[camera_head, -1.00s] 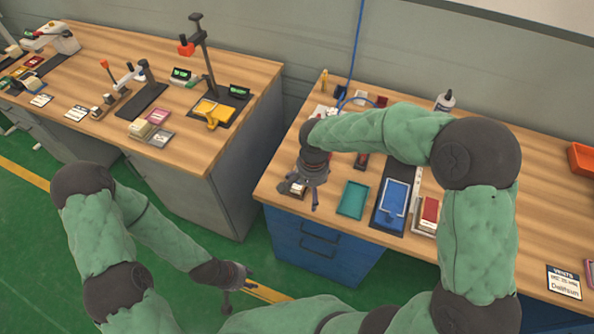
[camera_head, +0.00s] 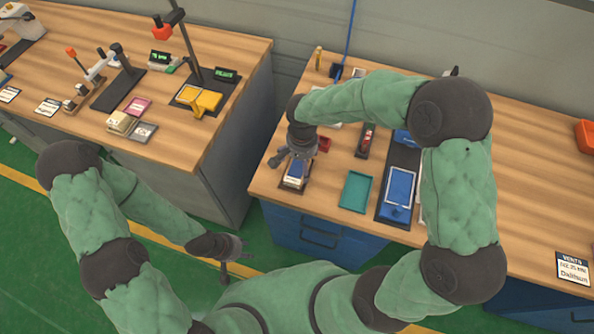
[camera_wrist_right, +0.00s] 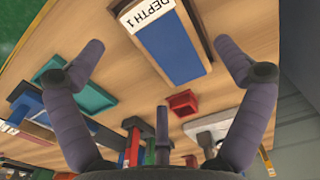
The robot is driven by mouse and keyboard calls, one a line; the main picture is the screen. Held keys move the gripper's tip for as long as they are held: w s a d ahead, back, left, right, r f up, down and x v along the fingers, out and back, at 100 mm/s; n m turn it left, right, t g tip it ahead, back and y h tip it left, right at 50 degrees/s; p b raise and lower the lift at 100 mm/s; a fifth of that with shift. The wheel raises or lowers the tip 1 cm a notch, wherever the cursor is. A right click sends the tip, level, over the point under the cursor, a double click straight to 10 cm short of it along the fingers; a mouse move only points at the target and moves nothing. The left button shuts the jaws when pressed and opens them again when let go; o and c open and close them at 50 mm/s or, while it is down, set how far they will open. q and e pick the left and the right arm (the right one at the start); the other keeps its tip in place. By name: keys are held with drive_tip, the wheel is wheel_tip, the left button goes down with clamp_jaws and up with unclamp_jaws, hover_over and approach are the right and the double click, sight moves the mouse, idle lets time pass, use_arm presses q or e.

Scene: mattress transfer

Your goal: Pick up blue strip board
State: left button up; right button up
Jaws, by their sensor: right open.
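The blue strip board lies flat near the left front corner of the right bench, with a white "DEPTH 1" label at one end. In the head view it (camera_head: 297,171) is partly covered by my right gripper (camera_head: 286,165). In the right wrist view the blue strip board (camera_wrist_right: 178,50) lies between the spread fingers of my right gripper (camera_wrist_right: 160,44), with space on both sides. The right gripper is open, empty and apart from the board. My left gripper (camera_head: 225,266) hangs low over the floor, off the benches; its finger opening is unclear.
A teal tray (camera_head: 356,191) and a blue tray on a dark board (camera_head: 399,188) lie right of the strip. The left bench (camera_head: 215,110) stands across a gap.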

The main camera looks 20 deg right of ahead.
sight(301, 170)
wheel_tip(301, 170, down, 5)
drive_tip(key=shift+b, duration=0.9)
drive_tip(key=c, duration=1.1)
